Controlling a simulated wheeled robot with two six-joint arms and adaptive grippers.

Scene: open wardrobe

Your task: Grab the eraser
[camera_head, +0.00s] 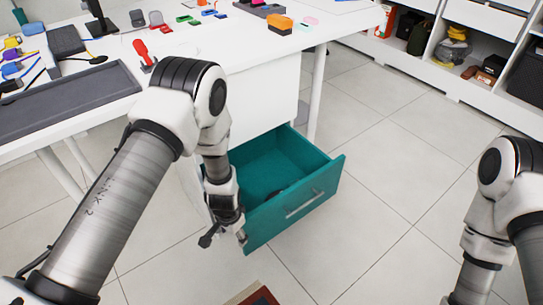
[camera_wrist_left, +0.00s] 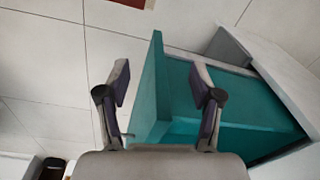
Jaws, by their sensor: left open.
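I cannot single out the eraser with certainty in either view. A teal drawer (camera_head: 317,193) stands pulled out below the white desk, and a small dark item (camera_head: 277,194), too small to identify, lies inside it. The drawer also shows in the left wrist view (camera_wrist_left: 245,125), its front panel between and beyond my fingers. My left gripper (camera_head: 225,239) hangs pointing down by the drawer's left front corner. In the left wrist view, its two fingers (camera_wrist_left: 161,74) are spread apart with nothing between them. My right arm shows at the right, but its gripper is out of view.
The white desk (camera_head: 222,48) holds a dark tray (camera_head: 70,101), a red-handled tool (camera_head: 143,52), an orange-topped box (camera_head: 280,24) and several small items. White shelves (camera_head: 463,78) stand at the back right. The tiled floor (camera_head: 385,180) between is clear. A red-brown object (camera_head: 258,296) lies at the bottom edge.

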